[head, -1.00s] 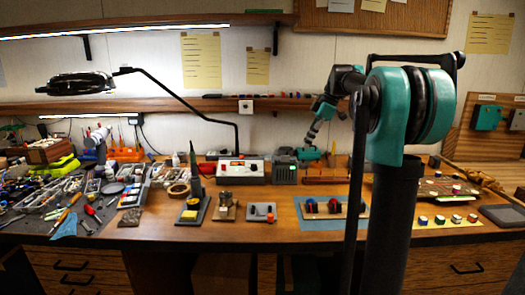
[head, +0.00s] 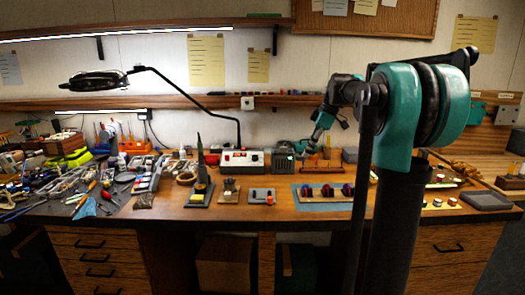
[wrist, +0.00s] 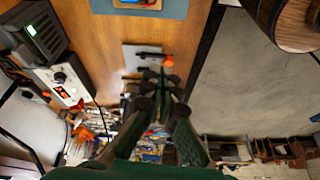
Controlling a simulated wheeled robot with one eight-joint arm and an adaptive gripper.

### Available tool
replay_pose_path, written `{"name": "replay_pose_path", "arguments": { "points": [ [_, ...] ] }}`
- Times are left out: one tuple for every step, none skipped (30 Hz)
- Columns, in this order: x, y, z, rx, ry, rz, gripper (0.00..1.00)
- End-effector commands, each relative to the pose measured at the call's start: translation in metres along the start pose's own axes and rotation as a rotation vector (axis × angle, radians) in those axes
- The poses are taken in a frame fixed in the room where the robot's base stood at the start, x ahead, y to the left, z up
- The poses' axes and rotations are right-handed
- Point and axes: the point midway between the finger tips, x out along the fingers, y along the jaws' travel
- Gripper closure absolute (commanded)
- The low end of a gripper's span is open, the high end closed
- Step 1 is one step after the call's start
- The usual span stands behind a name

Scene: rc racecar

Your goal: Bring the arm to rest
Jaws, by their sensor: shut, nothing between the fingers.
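My arm rises on the right of the head view, its teal and black joint high and its forearm reaching left and down. My gripper (head: 303,148) hangs at the forearm's end, small and dark in front of the back of the bench. In the wrist view my gripper (wrist: 162,78) points away from the camera with its dark green fingers closed together and nothing between them. I cannot tell from the head view how far it is above the bench top.
The wooden workbench (head: 265,222) spans the view. A power supply (head: 242,160), a soldering stand (head: 199,190) and a blue mat (head: 310,206) with red and dark parts lie on it. A lamp (head: 97,80) overhangs the left clutter. Drawers (head: 98,262) are below.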

Motion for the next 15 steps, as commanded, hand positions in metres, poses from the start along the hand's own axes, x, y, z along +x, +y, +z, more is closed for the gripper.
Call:
{"name": "replay_pose_path", "arguments": {
  "points": [
    [0.006,-0.005,0.003,0.026,-0.008,0.007,1.00],
    [0.010,-0.007,0.005,0.048,-0.013,0.012,1.00],
    [0.015,-0.011,0.007,0.077,-0.019,0.021,1.00],
    [0.021,-0.015,0.010,0.102,-0.025,0.028,1.00],
    [0.025,-0.018,0.013,0.126,-0.031,0.034,1.00],
    [0.033,-0.024,0.017,0.164,-0.039,0.045,1.00],
    [0.038,-0.028,0.020,0.192,-0.044,0.054,1.00],
    [0.044,-0.033,0.023,0.223,-0.050,0.064,1.00],
    [0.052,-0.040,0.028,0.265,-0.059,0.077,1.00],
    [0.059,-0.045,0.032,0.299,-0.064,0.089,1.00],
    [0.067,-0.051,0.036,0.335,-0.070,0.101,1.00],
    [0.077,-0.061,0.042,0.388,-0.078,0.120,1.00],
    [0.087,-0.069,0.047,0.433,-0.083,0.137,1.00],
    [0.097,-0.079,0.053,0.480,-0.089,0.155,1.00],
    [0.111,-0.093,0.063,0.552,-0.095,0.184,1.00]
  ]
}}
